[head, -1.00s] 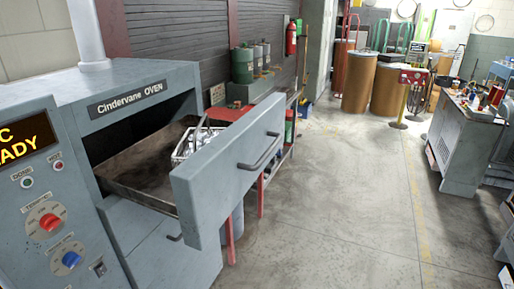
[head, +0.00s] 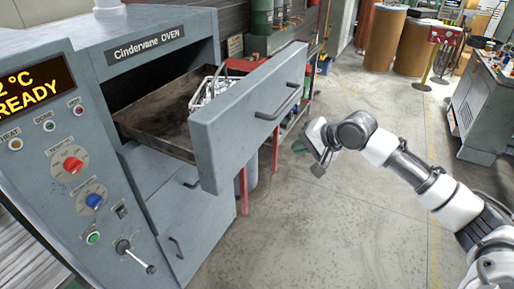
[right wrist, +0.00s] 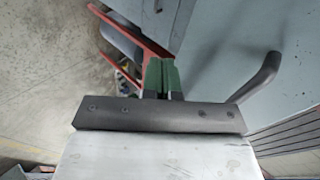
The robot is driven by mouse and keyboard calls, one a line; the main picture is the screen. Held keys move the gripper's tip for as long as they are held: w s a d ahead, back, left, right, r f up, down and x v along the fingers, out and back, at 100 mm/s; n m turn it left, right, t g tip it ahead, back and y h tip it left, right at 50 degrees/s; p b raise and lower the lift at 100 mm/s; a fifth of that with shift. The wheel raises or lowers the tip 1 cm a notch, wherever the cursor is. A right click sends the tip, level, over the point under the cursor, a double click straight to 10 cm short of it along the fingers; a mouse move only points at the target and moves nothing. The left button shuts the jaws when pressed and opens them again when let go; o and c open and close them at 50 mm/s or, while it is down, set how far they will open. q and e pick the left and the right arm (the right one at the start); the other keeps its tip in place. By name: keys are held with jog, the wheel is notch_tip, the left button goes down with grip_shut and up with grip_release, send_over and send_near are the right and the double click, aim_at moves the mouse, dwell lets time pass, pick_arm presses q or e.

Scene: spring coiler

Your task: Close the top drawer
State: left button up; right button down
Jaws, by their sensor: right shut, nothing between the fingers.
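The top drawer (head: 225,140) of the grey Cindervane oven (head: 175,40) is pulled far out. Its front panel carries a dark bar handle (head: 280,103). My right gripper (head: 302,146) is in front of the drawer, right of and below the handle, and looks apart from the panel. In the right wrist view its green-tipped fingers (right wrist: 161,76) are shut together with nothing between them. That view also shows the blue-grey drawer front (right wrist: 225,45) and the handle (right wrist: 264,78) to the right of the fingers. My left gripper is not in view.
A wire basket (head: 208,92) with shiny contents sits in the open drawer. A lower front with a handle (head: 177,247) is closed beneath it. A red-legged stand (head: 243,190) is behind the drawer. The concrete floor (head: 330,220) in front is clear.

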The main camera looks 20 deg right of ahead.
jog(key=s+a+r+g, duration=0.1)
jog(key=s+a+r, duration=0.3)
jog(key=s+r, duration=0.3)
jog(key=y+p, duration=0.1)
jog(key=p, duration=0.3)
send_near(248, 152)
jog(key=shift+g, duration=0.3)
jog(key=x, duration=0.5)
jog(key=shift+w+d+f, duration=0.1)
jog(key=shift+d+f, duration=0.05)
jog(key=shift+f, duration=0.2)
jog(key=shift+w+a+f, duration=0.2)
jog(key=shift+w+a, duration=0.3)
jog(key=shift+w, duration=0.05)
